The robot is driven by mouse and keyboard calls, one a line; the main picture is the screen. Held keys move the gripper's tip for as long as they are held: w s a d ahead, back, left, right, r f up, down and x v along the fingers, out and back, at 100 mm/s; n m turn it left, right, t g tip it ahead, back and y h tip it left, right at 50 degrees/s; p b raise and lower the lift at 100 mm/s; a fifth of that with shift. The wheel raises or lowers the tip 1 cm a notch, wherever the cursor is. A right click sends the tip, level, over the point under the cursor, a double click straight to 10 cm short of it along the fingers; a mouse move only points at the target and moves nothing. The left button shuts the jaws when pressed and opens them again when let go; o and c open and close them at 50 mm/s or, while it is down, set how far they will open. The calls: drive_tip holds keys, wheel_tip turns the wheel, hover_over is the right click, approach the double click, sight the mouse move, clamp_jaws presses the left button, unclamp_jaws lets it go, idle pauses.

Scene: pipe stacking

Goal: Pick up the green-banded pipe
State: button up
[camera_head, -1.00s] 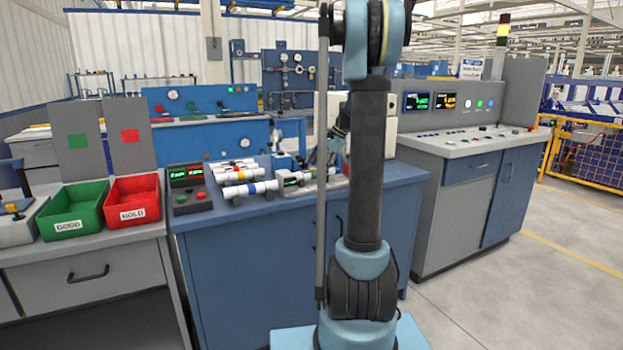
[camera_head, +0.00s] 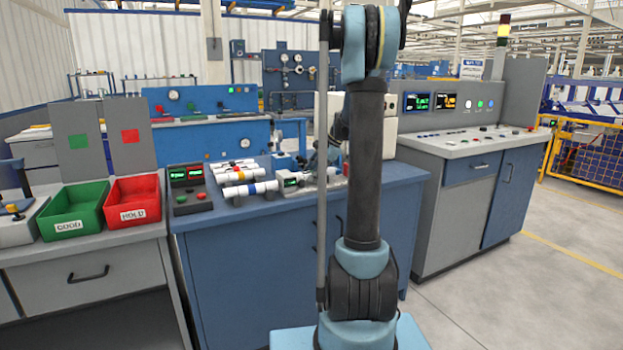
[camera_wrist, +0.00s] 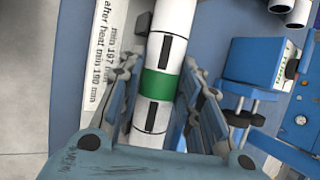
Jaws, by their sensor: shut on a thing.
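The green-banded pipe (camera_wrist: 158,112) is white with black marks and a green band. In the wrist view it lies lengthwise between the two fingers of my gripper (camera_wrist: 160,85), which are closed around it at the band. The fingers touch or nearly touch its sides. Both pipe ends are out of clear view.
A blue-banded pipe (camera_head: 250,188) and a yellow-banded pipe (camera_head: 238,175) lie on the blue bench (camera_head: 345,197). A printed label (camera_wrist: 101,60) and a blue clamp-like device (camera_wrist: 252,72) are near the gripper. Green (camera_head: 70,212) and red (camera_head: 133,203) bins stand left.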

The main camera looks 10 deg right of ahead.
drive_tip(key=shift+s+d+r, duration=0.2)
drive_tip(key=shift+d+r, duration=0.15)
drive_tip(key=s+d+r, duration=0.2)
drive_tip(key=d+r, duration=0.1)
drive_tip(key=d, duration=0.3)
drive_tip(key=s+d+r, duration=0.3)
drive_tip(key=d+r, duration=0.1)
drive_tip(key=d, duration=0.2)
drive_tip(key=shift+s+r, duration=0.15)
drive_tip(key=shift+s, duration=0.1)
drive_tip(key=shift+a, duration=0.1)
